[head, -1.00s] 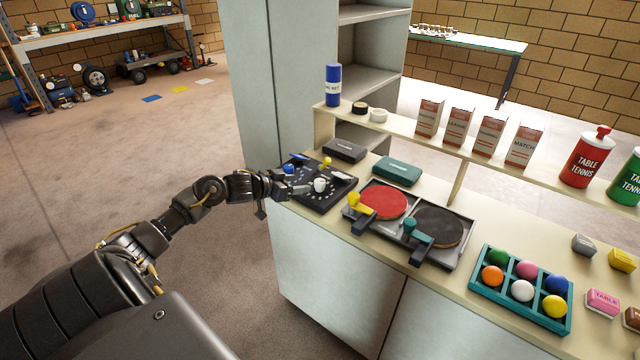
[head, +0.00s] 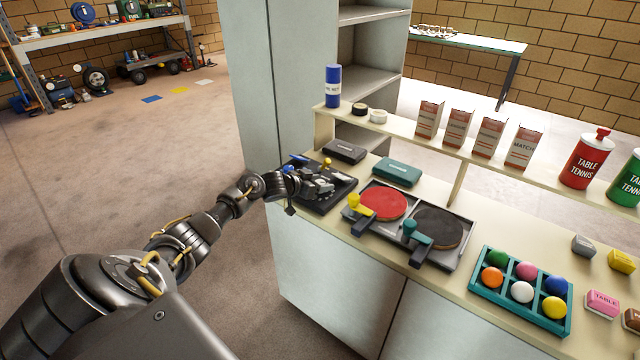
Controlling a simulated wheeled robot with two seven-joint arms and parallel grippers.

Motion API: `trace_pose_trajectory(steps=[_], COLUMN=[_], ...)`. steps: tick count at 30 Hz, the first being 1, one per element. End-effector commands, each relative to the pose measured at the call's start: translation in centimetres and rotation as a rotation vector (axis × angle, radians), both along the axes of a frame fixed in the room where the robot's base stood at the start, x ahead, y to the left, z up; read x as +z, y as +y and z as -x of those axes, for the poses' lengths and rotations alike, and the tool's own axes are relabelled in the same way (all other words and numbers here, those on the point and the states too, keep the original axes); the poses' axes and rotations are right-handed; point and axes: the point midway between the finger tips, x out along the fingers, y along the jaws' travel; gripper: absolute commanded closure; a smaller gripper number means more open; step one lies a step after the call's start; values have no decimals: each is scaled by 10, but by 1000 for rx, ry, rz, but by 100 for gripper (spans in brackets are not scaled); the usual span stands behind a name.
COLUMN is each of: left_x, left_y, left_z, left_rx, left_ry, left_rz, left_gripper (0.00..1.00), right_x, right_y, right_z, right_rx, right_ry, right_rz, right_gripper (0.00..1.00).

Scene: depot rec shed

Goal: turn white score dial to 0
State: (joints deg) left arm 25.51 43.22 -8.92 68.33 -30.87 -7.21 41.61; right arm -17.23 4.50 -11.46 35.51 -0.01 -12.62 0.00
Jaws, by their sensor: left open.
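The black score board (head: 340,191) lies at the left end of the counter. My left gripper (head: 326,186) is over the middle of it, with open jaws. The white score dial is hidden from view now, behind or between my gripper's fingers; I cannot tell whether they touch it. A yellow knob (head: 327,162) shows at the board's back edge, and a blue part (head: 299,158) shows at its back left. The dial's reading cannot be seen. My right gripper is not in view.
A dark case (head: 345,150) and a green case (head: 397,171) lie behind the board. A tray with a red paddle (head: 384,203) and a black paddle (head: 437,227) is just to the right. A raised shelf (head: 400,131) runs along the back.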

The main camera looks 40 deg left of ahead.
Motion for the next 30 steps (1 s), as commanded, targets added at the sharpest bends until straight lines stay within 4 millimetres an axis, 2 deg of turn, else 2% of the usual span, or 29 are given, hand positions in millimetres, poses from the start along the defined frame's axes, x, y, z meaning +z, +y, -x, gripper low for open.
trace_pose_trajectory(steps=[6, 7, 17, 23, 30], left_x=[0, 0, 0, 0, 3], left_y=[0, 0, 0, -1, -3], left_z=[0, 0, 0, 0, 1], left_rx=[-1, -1, -1, 12, 111], left_ry=[0, 0, 0, 1, 3], left_rz=[0, 0, 0, 1, 4], left_gripper=[45, 47, 89, 89, 89], right_x=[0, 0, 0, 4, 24], right_y=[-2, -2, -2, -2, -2], right_z=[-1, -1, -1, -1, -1], right_rx=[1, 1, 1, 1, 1], right_ry=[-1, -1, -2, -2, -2], right_rz=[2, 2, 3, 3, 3], right_gripper=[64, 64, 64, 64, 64])
